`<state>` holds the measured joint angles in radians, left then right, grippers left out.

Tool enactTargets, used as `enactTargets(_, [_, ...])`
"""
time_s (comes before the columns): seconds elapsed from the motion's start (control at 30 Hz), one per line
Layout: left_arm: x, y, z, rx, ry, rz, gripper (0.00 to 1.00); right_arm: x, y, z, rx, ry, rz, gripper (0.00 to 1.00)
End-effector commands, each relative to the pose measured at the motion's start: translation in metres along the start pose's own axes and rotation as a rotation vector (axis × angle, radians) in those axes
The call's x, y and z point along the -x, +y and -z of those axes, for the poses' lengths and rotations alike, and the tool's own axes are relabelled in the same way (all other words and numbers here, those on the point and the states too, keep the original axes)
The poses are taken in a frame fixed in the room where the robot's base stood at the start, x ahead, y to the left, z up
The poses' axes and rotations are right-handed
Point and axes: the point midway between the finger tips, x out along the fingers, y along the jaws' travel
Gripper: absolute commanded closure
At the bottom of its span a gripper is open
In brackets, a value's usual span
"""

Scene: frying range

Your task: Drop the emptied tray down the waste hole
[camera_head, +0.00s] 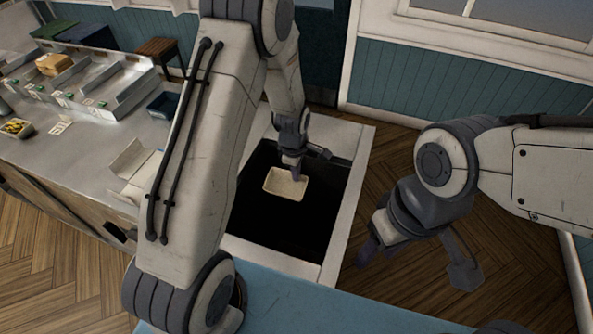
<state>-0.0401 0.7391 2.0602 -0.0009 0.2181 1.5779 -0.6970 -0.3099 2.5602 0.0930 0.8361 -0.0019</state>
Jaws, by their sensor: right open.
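The emptied tray (285,185), small, pale and rectangular, hangs over the dark opening of the waste hole (342,236), which has a light square rim. The tray's inside looks bare. My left gripper (291,170) reaches down from above and is shut on the tray's far edge. My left arm hides the left part of the hole and its rim. My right gripper (368,250) is open and empty, to the right of the hole's rim above the wooden floor.
A metal counter (90,155) with divided bins, a food tray (16,127) and an opened paper wrapper (135,165) stands at the left. A blue surface (290,305) lies along the near edge. A brown stool (157,47) stands at the back.

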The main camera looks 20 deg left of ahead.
Motion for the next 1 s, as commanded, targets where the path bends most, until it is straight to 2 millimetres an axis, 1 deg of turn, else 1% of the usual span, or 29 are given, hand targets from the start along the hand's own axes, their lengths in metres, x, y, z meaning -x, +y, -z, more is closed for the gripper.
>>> enactTargets(0.03, [-0.006, -0.001, 0.000, 0.000, 0.000, 0.000, 1.00, -0.005, 0.000, 0.000, -0.001, 0.000, 0.000, 0.50])
enactTargets(0.1, [-0.008, -0.001, 0.000, 0.000, 0.000, 0.000, 1.00, -0.007, 0.001, 0.000, -0.001, 0.000, 0.000, 0.50])
enactTargets(0.37, [-0.008, -0.001, 0.000, 0.000, 0.000, 0.000, 1.00, -0.006, 0.000, 0.000, -0.001, 0.000, 0.000, 0.50])
enactTargets(0.4, [-0.008, -0.001, 0.000, 0.000, 0.000, 0.000, 0.90, -0.006, 0.000, 0.000, -0.001, 0.000, 0.000, 0.50])
enactTargets(0.47, [-0.008, -0.001, 0.000, 0.000, 0.000, 0.000, 0.67, -0.006, 0.000, 0.000, -0.001, 0.000, 0.000, 0.50])
enactTargets(0.5, [-0.008, -0.001, 0.000, 0.000, 0.000, 0.000, 0.63, -0.006, 0.000, 0.000, -0.001, 0.000, 0.000, 0.50])
enactTargets(0.83, [-0.006, -0.001, 0.000, 0.000, 0.000, -0.001, 0.63, -0.007, 0.001, 0.000, -0.001, 0.000, 0.000, 0.50])
enactTargets(0.93, [0.001, 0.000, 0.000, 0.000, 0.000, -0.002, 0.63, -0.010, 0.001, 0.000, -0.001, 0.000, 0.000, 0.50])
enactTargets(1.0, [0.011, 0.000, 0.000, 0.000, 0.000, -0.004, 0.63, -0.013, 0.001, -0.001, -0.002, 0.000, 0.000, 0.50])
